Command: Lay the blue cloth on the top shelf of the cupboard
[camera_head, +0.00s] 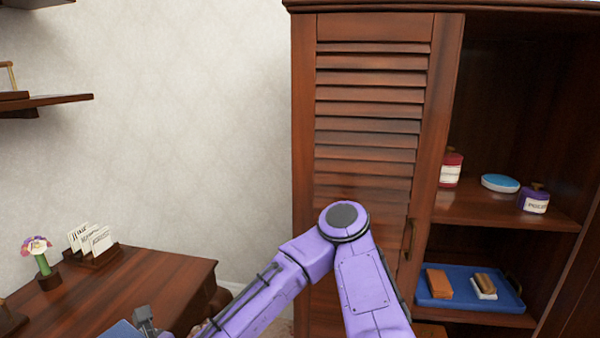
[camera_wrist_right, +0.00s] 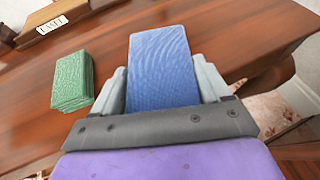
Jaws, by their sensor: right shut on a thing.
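The blue cloth (camera_wrist_right: 163,68) is a folded, textured pad between the two grey fingers of my right gripper (camera_wrist_right: 160,88), just above or on the brown desk; I cannot tell whether it touches. In the head view, the cloth (camera_head: 119,330) and my right gripper (camera_head: 146,318) show at the bottom left edge, mostly cut off. The wooden cupboard (camera_head: 300,120) stands at the right, its right half open. Its upper visible shelf (camera_head: 480,209) holds a red-and-white bottle (camera_head: 451,170), a round blue-topped tin (camera_head: 500,183) and a purple bottle (camera_head: 535,199). My left gripper is out of view.
A folded green cloth (camera_wrist_right: 72,81) lies beside my gripper on the desk (camera_wrist_right: 270,30). A lower cupboard shelf holds a blue tray (camera_head: 455,301) with brushes or blocks. The louvred left door (camera_head: 370,110) is shut. A letter rack (camera_head: 94,256) and flower vase (camera_head: 43,265) stand on the desk.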

